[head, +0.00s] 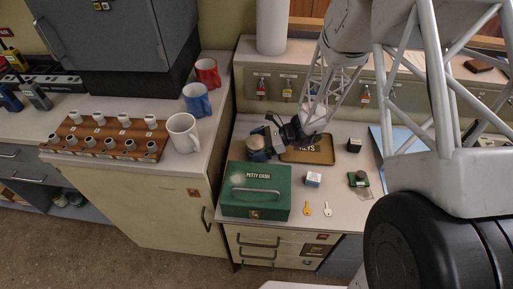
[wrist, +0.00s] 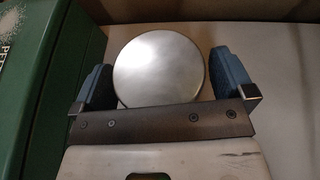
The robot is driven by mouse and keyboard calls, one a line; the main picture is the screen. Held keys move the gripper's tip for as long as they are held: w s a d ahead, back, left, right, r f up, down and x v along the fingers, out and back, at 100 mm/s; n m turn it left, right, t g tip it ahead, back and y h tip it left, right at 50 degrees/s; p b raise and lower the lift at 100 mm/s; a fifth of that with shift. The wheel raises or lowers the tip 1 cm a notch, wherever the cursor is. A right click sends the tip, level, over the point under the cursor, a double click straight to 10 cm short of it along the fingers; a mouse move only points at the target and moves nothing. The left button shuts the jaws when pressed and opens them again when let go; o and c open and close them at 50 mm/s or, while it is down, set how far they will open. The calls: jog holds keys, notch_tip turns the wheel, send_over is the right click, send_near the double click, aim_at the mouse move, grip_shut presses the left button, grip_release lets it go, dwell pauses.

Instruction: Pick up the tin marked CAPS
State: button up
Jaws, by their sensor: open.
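A round tin (head: 256,142) stands on the desk behind the green cash box, at the left end of the KEYS tray. In the wrist view its plain, silvery round lid (wrist: 158,67) fills the middle. No CAPS marking can be read on it in either view. My gripper (wrist: 163,72) is open, with one blue finger pad on each side of the lid. A narrow gap shows at the right pad; whether the left pad touches cannot be told. In the head view my gripper (head: 270,135) is at the tin and partly covers it.
The green PETTY CASH box (head: 255,207) stands close in front of the tin. The KEYS tray (head: 322,158) lies to the right. A small blue-and-white box (head: 313,180), two keys and a black cube (head: 354,145) are nearby. Mugs (head: 184,132) stand on the left cabinet.

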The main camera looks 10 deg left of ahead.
jog(key=shift+c, duration=0.2)
jog(key=c, duration=0.9)
jog(key=shift+r, duration=0.25)
notch_tip(320, 180, up, 28)
jog(key=shift+f, duration=0.2)
dwell(0.8)
